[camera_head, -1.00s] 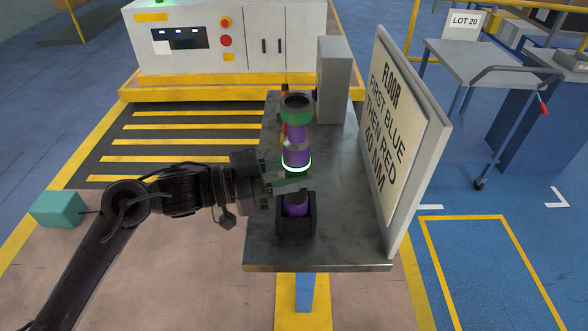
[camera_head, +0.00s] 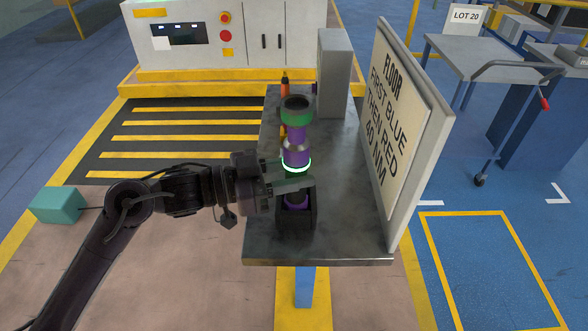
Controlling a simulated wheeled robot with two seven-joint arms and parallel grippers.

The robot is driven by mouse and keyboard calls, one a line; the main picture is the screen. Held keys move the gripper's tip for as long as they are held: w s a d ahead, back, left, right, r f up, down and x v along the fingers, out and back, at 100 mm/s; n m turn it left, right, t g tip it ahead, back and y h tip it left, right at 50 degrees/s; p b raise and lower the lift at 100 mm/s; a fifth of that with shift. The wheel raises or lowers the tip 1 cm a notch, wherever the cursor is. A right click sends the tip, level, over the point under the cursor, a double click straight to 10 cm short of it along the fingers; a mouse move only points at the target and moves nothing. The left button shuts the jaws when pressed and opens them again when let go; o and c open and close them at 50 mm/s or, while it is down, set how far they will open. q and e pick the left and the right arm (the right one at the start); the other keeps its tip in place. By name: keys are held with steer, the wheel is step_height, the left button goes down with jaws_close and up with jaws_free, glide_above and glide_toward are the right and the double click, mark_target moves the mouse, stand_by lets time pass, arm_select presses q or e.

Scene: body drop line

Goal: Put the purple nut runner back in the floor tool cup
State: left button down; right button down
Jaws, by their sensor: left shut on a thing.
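The purple nut runner (camera_head: 297,157) stands upright, with a green and black top and a glowing white-green ring around its middle. My left gripper (camera_head: 291,182) comes in from the left and is shut on it just below the ring. The nut runner's lower end is inside the black tool cup (camera_head: 296,222) at the front of the metal table (camera_head: 345,235). The cup's walls hide the bottom of the tool, so I cannot tell whether it rests on the cup's floor. My right gripper is not in view.
A sign board (camera_head: 405,125) stands along the table's right edge. A grey box (camera_head: 333,72) stands at the table's back. An orange tool (camera_head: 285,88) stands behind the nut runner. The table's middle right is clear. A white cabinet (camera_head: 225,38) is beyond.

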mark_target(286, 175)
arm_select(q)
steer(key=c, duration=0.9)
jaws_free()
steer(key=shift+f, duration=0.2)
steer(key=shift+p+v, duration=0.7)
steer(key=shift+v, duration=2.85)
steer(key=shift+s+r, duration=0.1)
